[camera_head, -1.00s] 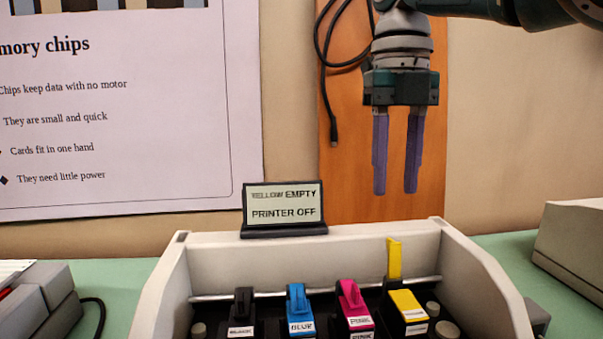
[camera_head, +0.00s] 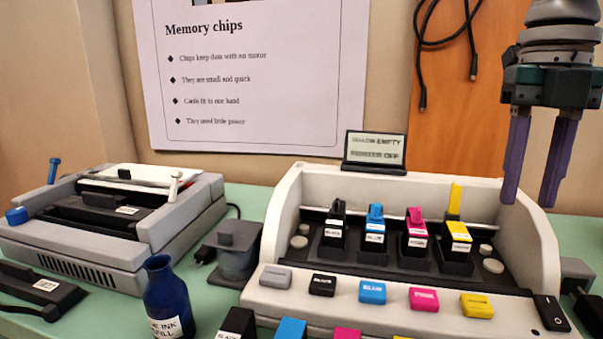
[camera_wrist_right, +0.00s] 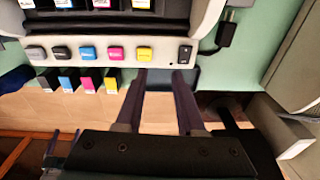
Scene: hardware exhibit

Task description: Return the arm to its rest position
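My right gripper (camera_head: 533,200) hangs at the upper right in the head view, its two purple fingers pointing down, apart, with nothing between them. It appears in front of or above the right end of the white printer (camera_head: 549,240). In the right wrist view the spread fingers (camera_wrist_right: 160,72) are empty, below the printer's front edge. The printer holds a black (camera_head: 336,232), blue (camera_head: 375,236), pink (camera_head: 416,240) and yellow cartridge (camera_head: 457,240) in its slots. A yellow flap (camera_head: 455,198) stands upright behind the yellow one.
A sign (camera_head: 375,150) reading "PRINTER OFF" stands behind the printer. A dark blue bottle (camera_head: 167,298), a grey machine (camera_head: 75,262) and a small grey device (camera_head: 236,250) stand on the left. More cartridges (camera_head: 290,328) lie in front. A black cable (camera_head: 440,40) hangs on the orange panel.

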